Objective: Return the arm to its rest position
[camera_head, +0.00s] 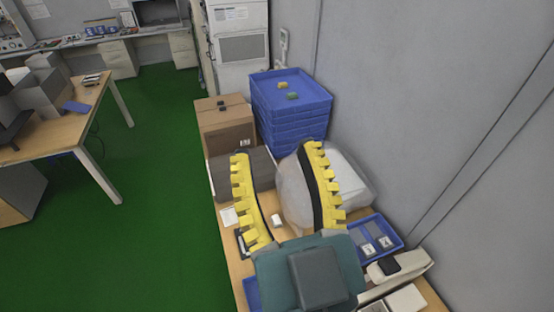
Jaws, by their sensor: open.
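My gripper (282,165) shows in the head view at the lower middle. It has two long curved fingers with yellow ribbed pads on a dark teal body. The fingers stand wide apart with nothing between them, so it is open and empty. It reaches over a wooden table (231,264) and hides part of what lies beneath. The height of the gripper above the table is hard to tell.
A stack of blue trays (291,112) and a cardboard box (224,128) stand at the table's far end. A clear bag (348,180) lies behind the right finger. A blue tray (374,238) holds small parts. A grey wall borders the right; green floor (150,225) is open at left.

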